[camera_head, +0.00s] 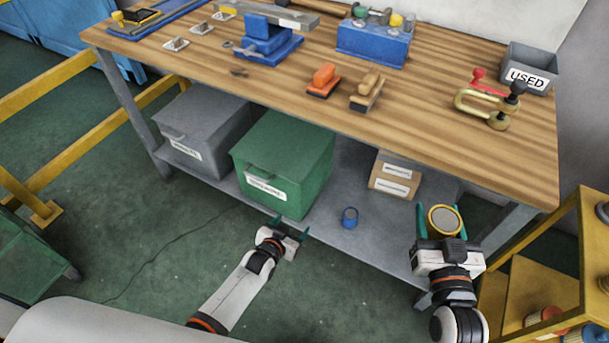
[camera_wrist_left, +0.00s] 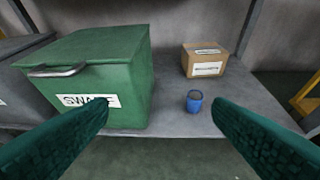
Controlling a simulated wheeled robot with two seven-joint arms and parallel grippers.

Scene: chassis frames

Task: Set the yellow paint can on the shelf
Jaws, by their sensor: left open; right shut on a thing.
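The yellow paint can (camera_head: 445,220) is held between the green fingers of my right gripper (camera_head: 442,213), its grey round top facing up. My left gripper (camera_head: 290,228) is open and empty, low in front of the green bin. The lower shelf also shows in the left wrist view (camera_wrist_left: 245,112), between the open fingers (camera_wrist_left: 160,104). The can is not in that view.
On the shelf stand a grey bin (camera_head: 205,125), a green bin (camera_head: 285,155), a small blue can (camera_head: 349,217) and a cardboard box (camera_head: 394,176). Shelf space right of the blue can is bare. A yellow rack (camera_head: 535,280) stands at right; a bench leg (camera_head: 505,228) is near the right gripper.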

